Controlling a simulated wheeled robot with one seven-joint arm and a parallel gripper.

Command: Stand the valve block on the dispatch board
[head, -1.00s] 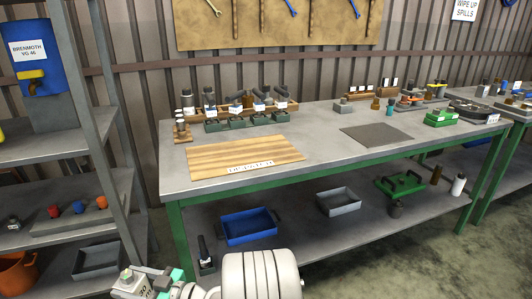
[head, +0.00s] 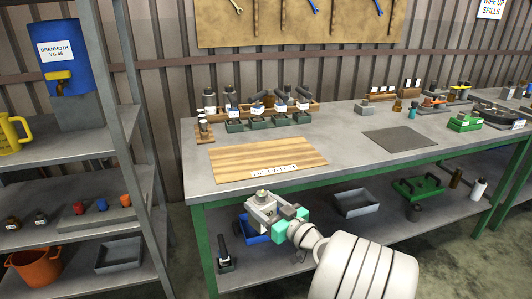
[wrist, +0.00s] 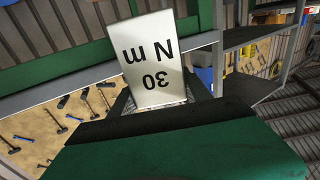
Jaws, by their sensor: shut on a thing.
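The dispatch board (head: 250,158) is a flat wooden board with a white label on its front edge, lying bare on the left part of the bench. The valve block (head: 262,207) is a pale grey block with a round fitting on top. My gripper (head: 283,217), with teal fingertips, is shut on its right side. It holds the block roughly upright, in front of the bench's front edge and below the board in the head view. In the wrist view the block's white face (wrist: 155,62) shows "30 N m" upside down; the rest is mostly hidden.
Behind the board stand a rack of dark green holders (head: 268,122) and a small wooden stand with white-topped parts (head: 204,131). A grey mat (head: 400,140) lies to the right, with clear bench between.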

